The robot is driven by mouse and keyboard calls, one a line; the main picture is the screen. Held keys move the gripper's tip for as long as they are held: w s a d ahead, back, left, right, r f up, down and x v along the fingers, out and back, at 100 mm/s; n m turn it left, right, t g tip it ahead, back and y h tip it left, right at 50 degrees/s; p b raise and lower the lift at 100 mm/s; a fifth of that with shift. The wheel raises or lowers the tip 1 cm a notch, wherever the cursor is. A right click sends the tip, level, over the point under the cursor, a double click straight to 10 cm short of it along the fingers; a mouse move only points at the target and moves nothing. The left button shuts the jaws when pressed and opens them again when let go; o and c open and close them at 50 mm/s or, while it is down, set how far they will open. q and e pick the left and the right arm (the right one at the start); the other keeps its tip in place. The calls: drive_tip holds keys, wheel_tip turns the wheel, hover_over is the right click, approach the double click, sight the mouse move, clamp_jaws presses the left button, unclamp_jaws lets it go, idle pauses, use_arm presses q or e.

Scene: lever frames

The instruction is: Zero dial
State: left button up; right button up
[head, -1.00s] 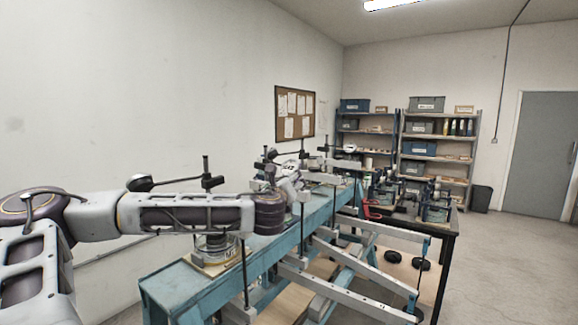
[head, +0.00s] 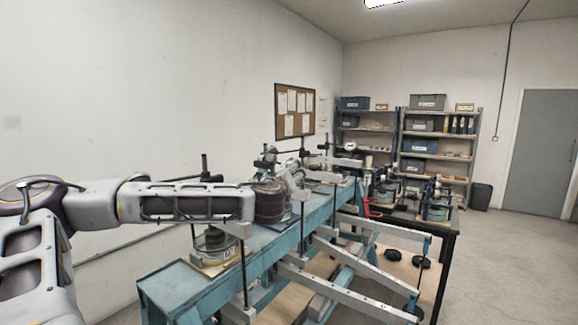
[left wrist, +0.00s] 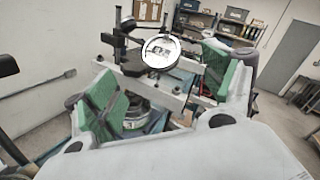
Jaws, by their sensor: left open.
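A round dial (left wrist: 160,52) with a white face and a dark mark on it shows in the left wrist view. It sits beside a black upright post, above grey lever bars. Its pointer is too small to read. My left gripper (left wrist: 158,75) is open, with green-padded fingers to the left and right of the dial in that view. The dial appears beyond the fingers, and I cannot tell that anything touches it. In the head view my left gripper (head: 293,178) is over the blue bench, partly hidden by my wrist. My right gripper is not in view.
The long blue bench frame (head: 195,293) carries several black posts and grey lever bars. A round weight-like item (head: 214,243) sits on its near end. A dark table (head: 445,245) with more apparatus stands to the right. Shelves (head: 435,138) stand at the back. Floor at right is clear.

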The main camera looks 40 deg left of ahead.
sight(288, 163)
use_arm(q)
drive_tip(key=shift+p+x, duration=1.25)
drive_tip(key=shift+x, duration=5.3)
drive_tip(key=c, duration=1.1)
drive_tip(key=shift+o, duration=0.2)
drive_tip(key=shift+n+g, duration=0.3)
drive_tip(key=shift+n, duration=0.2)
drive_tip(key=shift+n+g+y, duration=0.6)
drive_tip(key=shift+n+g, duration=0.1)
drive_tip(key=shift+n, duration=0.1)
drive_tip(key=shift+n+g+y, duration=0.4)
drive_tip(key=shift+n+g, duration=0.7)
drive_tip(key=shift+n, duration=0.3)
drive_tip(key=shift+s, duration=0.1)
